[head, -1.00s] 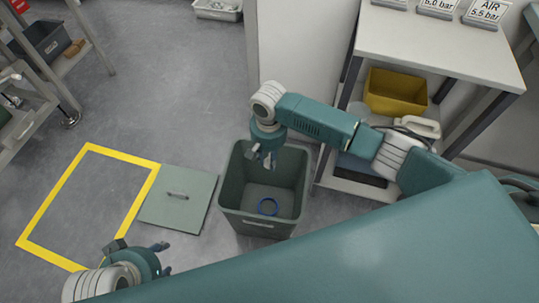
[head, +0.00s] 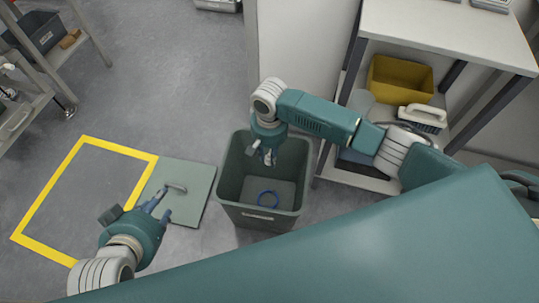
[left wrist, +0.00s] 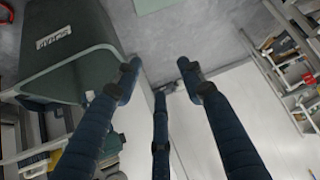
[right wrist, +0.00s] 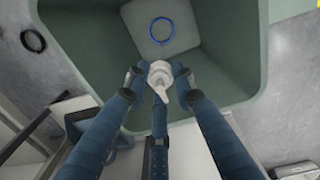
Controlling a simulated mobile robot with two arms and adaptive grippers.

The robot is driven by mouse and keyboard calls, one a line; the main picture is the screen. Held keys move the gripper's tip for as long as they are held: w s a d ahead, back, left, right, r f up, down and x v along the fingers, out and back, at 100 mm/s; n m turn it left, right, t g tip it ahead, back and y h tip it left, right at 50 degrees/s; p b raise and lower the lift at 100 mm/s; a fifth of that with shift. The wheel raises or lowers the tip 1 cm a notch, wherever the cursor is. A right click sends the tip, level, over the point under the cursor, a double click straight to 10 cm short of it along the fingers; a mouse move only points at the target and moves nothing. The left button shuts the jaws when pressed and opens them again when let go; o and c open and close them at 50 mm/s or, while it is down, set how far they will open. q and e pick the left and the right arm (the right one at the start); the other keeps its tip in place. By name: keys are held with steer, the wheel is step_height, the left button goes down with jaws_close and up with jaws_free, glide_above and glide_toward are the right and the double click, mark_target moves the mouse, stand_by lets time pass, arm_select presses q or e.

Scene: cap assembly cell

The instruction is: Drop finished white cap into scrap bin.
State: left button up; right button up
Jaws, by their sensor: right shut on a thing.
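The white cap (right wrist: 158,80) shows in the right wrist view, held between the fingertips of my right gripper (right wrist: 157,75). In the head view my right gripper (head: 268,156) points down over the open mouth of the grey-green scrap bin (head: 258,215); the cap is hard to make out there. The bin also shows in the right wrist view (right wrist: 228,103), below the cap. A blue ring (head: 268,199) lies on the bin's floor. My left gripper (head: 160,207) is open and empty, with its fingers apart above the flat lid (head: 192,208).
The lid with its handle lies on the floor left of the bin. A yellow-taped square (head: 75,200) of bare floor is further left. A white shelf unit (head: 450,40) with a yellow tub (head: 400,85) stands at the right. A dark ring (right wrist: 33,40) lies outside the bin.

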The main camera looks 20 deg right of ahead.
mark_target(269, 154)
steer(key=shift+f+b, duration=0.7)
steer(key=shift+b, duration=0.05)
steer(key=shift+f+b, duration=0.65)
steer(key=shift+b, duration=0.2)
arm_select(q)
steer(key=w+d+r+t+h, duration=0.1)
steer(key=w+r+t, duration=0.3)
steer(key=r, duration=0.5)
steer(key=w+d+r+t+h, duration=0.2)
steer(key=w+d+r+t, duration=0.1)
steer(key=r, duration=0.6)
steer(key=shift+w+d+m+t, duration=0.3)
steer(key=shift+w+t, duration=0.6)
steer(key=shift+t, duration=0.4)
arm_select(e)
steer(key=shift+f, duration=0.1)
steer(key=o, duration=0.8)
steer(key=shift+c, duration=0.2)
step_height(269, 154, up, 12)
steer(key=shift+r, duration=0.1)
